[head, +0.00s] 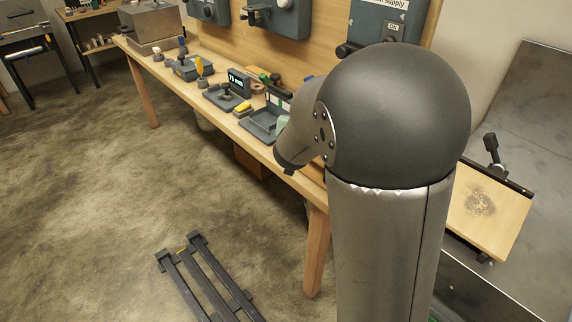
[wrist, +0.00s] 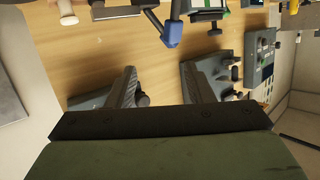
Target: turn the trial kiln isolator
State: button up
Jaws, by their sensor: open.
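Several grey isolator boxes are fixed to the wooden back panel in the head view. The right box (head: 372,18) has a label ending in "supply", an "ON" plate and a dark handle; my arm partly covers it. The middle box (head: 288,20) has a dark handle, and the left box (head: 210,10) is cut by the top edge. I cannot tell which is the trial kiln's. A grey box with a dark knob (wrist: 228,72) is beyond the right finger.
The wooden bench (head: 188,86) holds trays, small tools and a metal box (head: 150,22). A low dark frame (head: 208,282) lies on the floor. A tilted board (head: 488,212) is at the right. The floor left of the bench is mostly clear. A blue-ended part (wrist: 169,32) shows in the wrist view.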

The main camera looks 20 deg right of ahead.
jog(key=s+a+f+n+g+y+b, duration=0.2)
jog(key=s+a+f+n+y, duration=0.1)
jog(key=s+a+f+y, duration=0.2)
jog(key=shift+s+a+f+g+y, duration=0.4)
jog(key=shift+s+a+f, duration=0.2)
jog(key=shift+a+f, duration=0.5)
jog(key=s+a+r+n+g+p, duration=0.1)
jog(key=s+g+p, duration=0.1)
jog(key=s, duration=0.7)
jog(key=s+a+r+n+g+p, duration=0.1)
jog(key=s+r+g+p, duration=0.1)
jog(key=s, duration=0.7)
jog(key=s+a+r+n+g+y+p, duration=0.1)
jog(key=s+g+p, duration=0.3)
jog(key=s, duration=0.5)
jog(key=shift+r+n+g, duration=0.35)
jog(key=shift+n+g, duration=0.05)
jog(key=shift+g, duration=0.6)
